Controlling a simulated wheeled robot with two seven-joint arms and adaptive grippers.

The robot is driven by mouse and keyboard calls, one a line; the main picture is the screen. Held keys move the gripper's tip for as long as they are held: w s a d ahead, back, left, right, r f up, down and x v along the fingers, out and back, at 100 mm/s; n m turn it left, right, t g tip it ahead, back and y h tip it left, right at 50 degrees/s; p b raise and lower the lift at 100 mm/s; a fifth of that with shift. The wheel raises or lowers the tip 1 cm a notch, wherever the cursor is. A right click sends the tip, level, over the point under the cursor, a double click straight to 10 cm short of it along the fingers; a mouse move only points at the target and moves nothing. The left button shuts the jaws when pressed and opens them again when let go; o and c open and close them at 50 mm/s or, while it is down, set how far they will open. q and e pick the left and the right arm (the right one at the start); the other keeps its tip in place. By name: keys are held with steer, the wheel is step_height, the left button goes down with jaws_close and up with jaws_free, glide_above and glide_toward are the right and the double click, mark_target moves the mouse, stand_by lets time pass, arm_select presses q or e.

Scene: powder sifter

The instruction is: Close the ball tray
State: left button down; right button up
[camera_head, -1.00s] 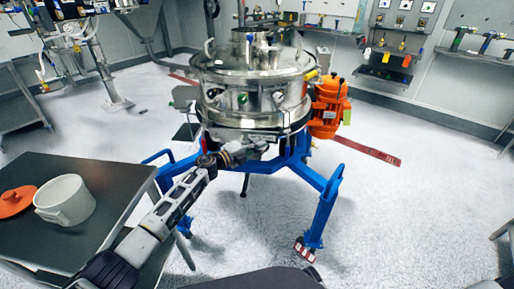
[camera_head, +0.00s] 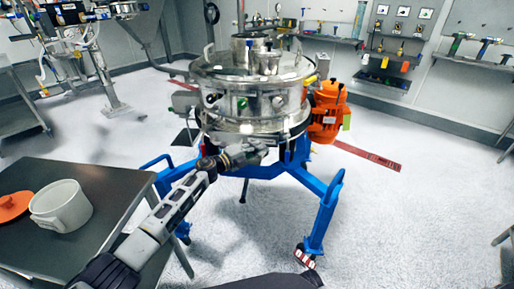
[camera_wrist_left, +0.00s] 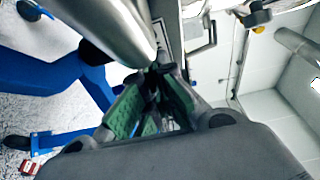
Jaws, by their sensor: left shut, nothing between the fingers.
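The round steel sifter (camera_head: 252,105) stands on a blue frame (camera_head: 325,205) in the middle of the head view. I cannot single out the ball tray from the sifter's stacked steel bands. My left gripper (camera_head: 262,151) is at the lower front of the sifter, just below its body; contact is unclear. In the left wrist view, the green-padded fingers (camera_wrist_left: 158,72) are together with nothing between them. A curved steel part (camera_wrist_left: 110,25) of the sifter lies close beside them. My right gripper is not in view.
An orange motor (camera_head: 327,110) is on the sifter's right side. A dark table (camera_head: 105,190) at the left holds a white pot (camera_head: 60,207) and an orange lid (camera_head: 14,205). Blue legs flank my left arm. The floor at the right is mostly clear.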

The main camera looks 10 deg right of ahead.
arm_select(q)
step_height(320, 180, up, 10)
stand_by(0.7)
steer(key=shift+s+f, duration=0.1)
stand_by(0.4)
